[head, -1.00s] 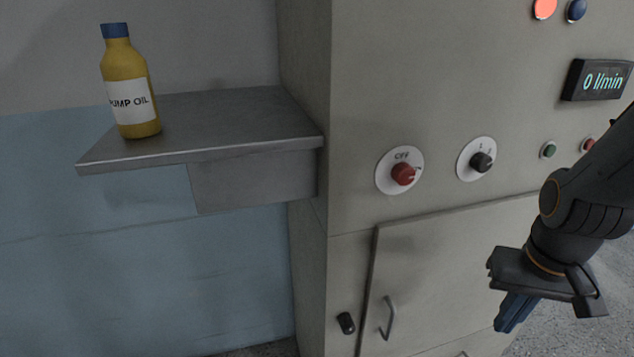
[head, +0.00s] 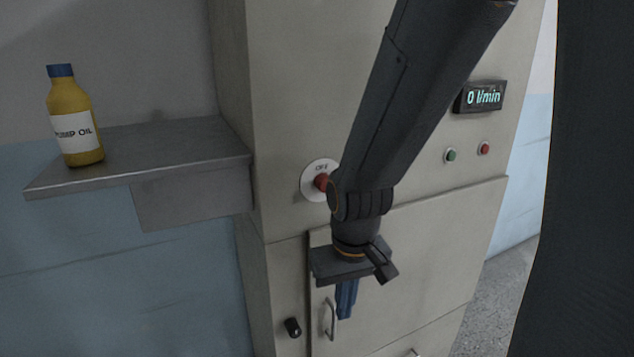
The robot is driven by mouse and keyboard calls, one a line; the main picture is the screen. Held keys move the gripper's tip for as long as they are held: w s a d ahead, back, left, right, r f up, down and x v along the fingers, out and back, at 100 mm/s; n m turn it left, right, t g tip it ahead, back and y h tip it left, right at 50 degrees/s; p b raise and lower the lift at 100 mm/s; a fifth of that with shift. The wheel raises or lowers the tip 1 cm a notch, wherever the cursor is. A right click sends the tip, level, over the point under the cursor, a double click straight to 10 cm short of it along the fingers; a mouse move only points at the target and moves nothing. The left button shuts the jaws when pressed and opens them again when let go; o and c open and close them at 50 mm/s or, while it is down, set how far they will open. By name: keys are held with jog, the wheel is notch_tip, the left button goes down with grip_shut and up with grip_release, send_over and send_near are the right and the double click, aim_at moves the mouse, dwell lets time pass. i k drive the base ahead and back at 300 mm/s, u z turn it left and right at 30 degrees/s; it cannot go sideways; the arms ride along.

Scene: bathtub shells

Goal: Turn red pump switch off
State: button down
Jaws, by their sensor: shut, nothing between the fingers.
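The red pump switch (head: 321,182) is a red rotary knob on a round white plate (head: 313,192) on the cabinet front. The word OFF is printed at the top of the plate. My arm hides the plate's right side and part of the knob, so its pointing direction is unclear. My gripper (head: 346,312) is below the switch and a little to its right, pointing down in front of the lower cabinet door. Its blue fingers are shut and empty, apart from the switch.
A metal shelf (head: 150,150) juts out at left with a yellow pump oil bottle (head: 75,125). The cabinet door has a handle (head: 329,320) and a black latch (head: 293,327). A display (head: 480,97) reads 0 l/min above green (head: 450,155) and red (head: 484,148) buttons.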

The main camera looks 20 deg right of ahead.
aim_at(320, 181)
jog(key=z, duration=0.85)
jog(key=k, duration=0.85)
jog(key=u, duration=1.05)
